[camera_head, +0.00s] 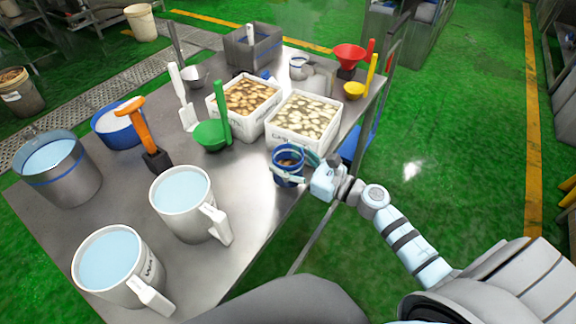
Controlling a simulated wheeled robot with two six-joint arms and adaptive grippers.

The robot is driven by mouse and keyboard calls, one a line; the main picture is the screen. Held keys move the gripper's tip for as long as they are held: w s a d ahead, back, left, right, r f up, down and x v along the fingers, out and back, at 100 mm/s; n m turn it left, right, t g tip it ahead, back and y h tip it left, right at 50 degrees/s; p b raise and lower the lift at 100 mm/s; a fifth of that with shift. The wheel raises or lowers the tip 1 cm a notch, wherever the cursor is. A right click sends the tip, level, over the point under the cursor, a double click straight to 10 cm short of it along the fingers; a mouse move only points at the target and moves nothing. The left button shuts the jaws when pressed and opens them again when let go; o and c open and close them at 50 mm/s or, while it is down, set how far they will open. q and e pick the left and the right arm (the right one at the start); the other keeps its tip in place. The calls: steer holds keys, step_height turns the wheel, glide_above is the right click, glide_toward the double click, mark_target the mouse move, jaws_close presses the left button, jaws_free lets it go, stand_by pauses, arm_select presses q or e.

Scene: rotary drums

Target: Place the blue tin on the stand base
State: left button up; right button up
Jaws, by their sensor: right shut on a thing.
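The blue tin (287,172) is near the table's right edge, in front of the white crate of pale pieces. It looks upright and has something brownish inside. My right gripper (290,163) is shut on the tin, with its fingers around the upper part from the right. I cannot tell whether the tin's bottom touches the table. I cannot make out the stand base for certain among the things on the table. My left gripper is not in view.
White crates of brown pieces (219,103) and pale pieces (333,142) stand behind the tin. A green scoop (211,136) lies left of them. Two white jugs (181,218) of pale blue liquid stand at front left. Bare metal table (245,178) shows left of the tin.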

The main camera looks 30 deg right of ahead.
step_height(320, 180, up, 16)
steer(key=p, duration=0.8)
steer(key=s+a+r+n+g+y, duration=0.1)
steer(key=s+a+n+g+y, duration=0.1)
steer(key=s, duration=0.4)
steer(key=s+a+r+n+g+y, duration=0.2)
steer(key=s+a+n+g+y, duration=0.1)
steer(key=s, duration=0.4)
steer(key=shift+s+a+r+y, duration=0.15)
steer(key=shift+s+a+y, duration=0.1)
steer(key=shift+y, duration=0.15)
steer(key=shift+r, duration=0.1)
